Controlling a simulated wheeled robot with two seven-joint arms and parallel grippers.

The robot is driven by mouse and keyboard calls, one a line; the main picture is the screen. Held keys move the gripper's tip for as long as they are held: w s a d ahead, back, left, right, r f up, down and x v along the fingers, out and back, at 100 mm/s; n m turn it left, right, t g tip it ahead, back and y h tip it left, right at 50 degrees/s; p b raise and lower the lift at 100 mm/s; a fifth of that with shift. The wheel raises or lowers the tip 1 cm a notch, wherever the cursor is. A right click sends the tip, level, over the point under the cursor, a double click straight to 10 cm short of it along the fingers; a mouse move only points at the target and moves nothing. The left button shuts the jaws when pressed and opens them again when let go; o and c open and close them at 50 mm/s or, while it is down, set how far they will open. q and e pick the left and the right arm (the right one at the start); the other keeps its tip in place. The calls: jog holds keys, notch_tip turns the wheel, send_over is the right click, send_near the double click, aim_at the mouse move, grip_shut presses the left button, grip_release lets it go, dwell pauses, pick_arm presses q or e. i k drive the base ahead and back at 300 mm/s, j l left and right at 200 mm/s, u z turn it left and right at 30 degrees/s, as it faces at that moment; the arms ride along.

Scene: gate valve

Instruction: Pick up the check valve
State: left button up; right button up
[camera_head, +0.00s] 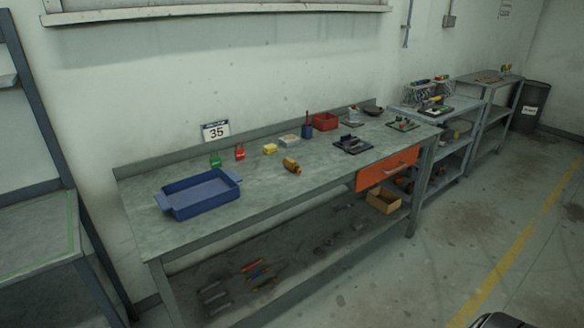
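I cannot make out the check valve for certain from this distance. A small orange and brown object (291,165) lies on the middle of the grey workbench (262,193); it may be a valve, but it is too small to tell. Small green (216,160) and red (240,153) items stand near the bench's back edge, with a yellow block (270,148) to their right. Neither of my grippers is in view.
A blue tray (200,212) sits at the bench's left end. A red bin (325,121) and dark parts (353,145) are farther right. An orange drawer (387,168) hangs under the bench. Loose tools lie on its lower shelf. The floor (450,255) in front is clear.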

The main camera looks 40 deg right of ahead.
aim_at(288, 163)
jog(key=i+l+z, duration=0.1)
jog(key=l+z, duration=0.25)
jog(key=i+l+z, duration=0.15)
jog(key=z, duration=0.15)
jog(key=i+l+z, duration=0.2)
jog(key=l+z, duration=0.15)
jog(key=i+l+u, duration=0.25)
jog(key=i, duration=0.25)
jog(key=i+l+u, duration=0.25)
jog(key=i+l, duration=0.2)
jog(key=l, duration=0.15)
jog(key=i+l+u, duration=0.25)
jog(key=i+l, duration=0.15)
jog(key=i+l+u, duration=0.25)
jog(key=l, duration=0.5)
jog(key=i+j, duration=0.05)
jog(key=i, duration=0.05)
